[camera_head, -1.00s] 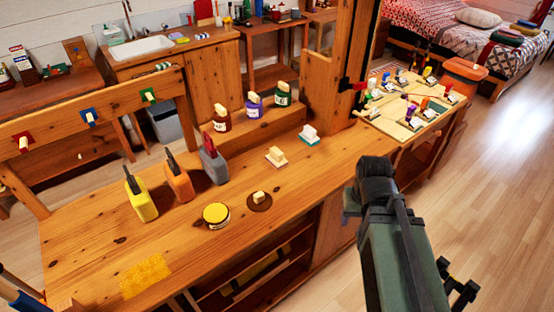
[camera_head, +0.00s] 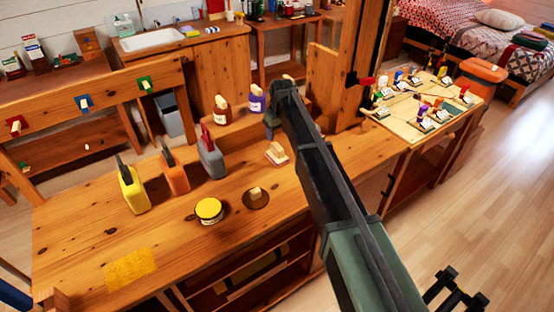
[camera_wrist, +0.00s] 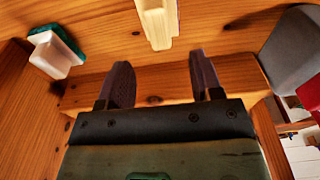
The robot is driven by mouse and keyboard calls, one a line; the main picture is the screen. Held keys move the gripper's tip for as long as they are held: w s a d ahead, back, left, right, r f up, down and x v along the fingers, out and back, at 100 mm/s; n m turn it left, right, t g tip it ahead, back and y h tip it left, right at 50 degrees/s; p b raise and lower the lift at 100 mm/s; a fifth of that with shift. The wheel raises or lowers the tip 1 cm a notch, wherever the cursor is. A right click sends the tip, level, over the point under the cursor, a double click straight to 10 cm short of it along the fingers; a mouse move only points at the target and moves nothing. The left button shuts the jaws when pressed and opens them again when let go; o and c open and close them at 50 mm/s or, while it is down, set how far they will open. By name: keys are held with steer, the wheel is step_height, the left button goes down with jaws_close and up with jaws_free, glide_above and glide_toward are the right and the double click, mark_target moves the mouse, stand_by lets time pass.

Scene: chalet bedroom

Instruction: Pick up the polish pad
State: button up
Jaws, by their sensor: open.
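The polish pad seems to be the dark round pad with a pale wooden knob (camera_head: 256,198), lying on the bench right of the yellow-lidded tin (camera_head: 209,210). I cannot make it out in the wrist view. My gripper (camera_wrist: 163,75) is open, with two dark fingers apart and nothing between their tips. In the wrist view a pale block-shaped brush (camera_wrist: 157,22) lies just beyond the fingers, and I cannot see contact. In the head view my arm reaches over the bench, behind the pad, and its fingertips are not clear.
A pale brush (camera_head: 276,153) lies behind the pad. A green-based brush (camera_wrist: 55,52) shows in the wrist view. Yellow, orange and grey bottles (camera_head: 211,156) stand to the left. A raised shelf holds jars (camera_head: 221,110).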

mark_target(277, 146)
steer(key=f+b, duration=0.2)
steer(key=f, duration=0.1)
steer(key=f+b, duration=0.5)
steer(key=shift+w+a+f, duration=0.15)
steer(key=shift+w+f, duration=0.15)
steer(key=shift+w, duration=0.05)
steer(key=shift+r+p, duration=0.25)
steer(key=shift+p, duration=0.05)
steer(key=shift+c, duration=0.2)
steer(key=c, duration=1)
steer(key=shift+c, duration=0.3)
step_height(277, 146, up, 20)
steer(key=p, duration=2)
